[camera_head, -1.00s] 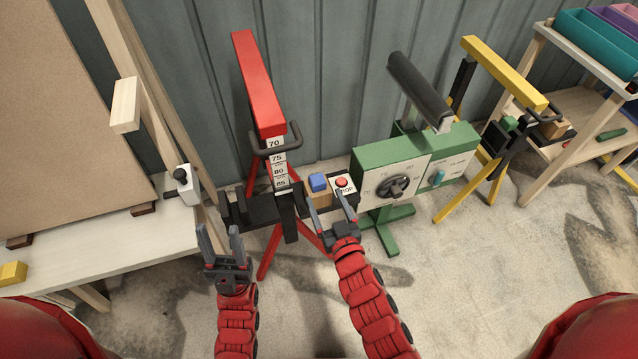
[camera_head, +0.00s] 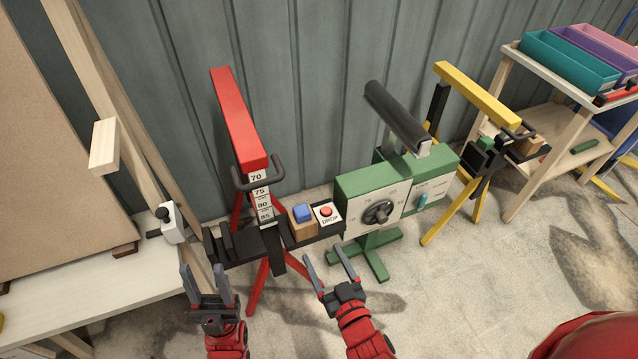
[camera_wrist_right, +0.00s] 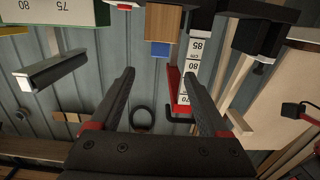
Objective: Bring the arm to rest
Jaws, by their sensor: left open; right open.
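My left gripper (camera_head: 208,291) is open and empty, in front of the red stand (camera_head: 237,120) and below its black side tray (camera_head: 240,246). No contact with either gripper shows.
A green machine (camera_head: 398,195) with a dial and a black roller stands to the right. A yellow stand (camera_head: 475,95) and a wooden shelf with coloured bins (camera_head: 570,60) are further right. A pale workbench (camera_head: 95,300) is at the left. Concrete floor is open at the lower right.

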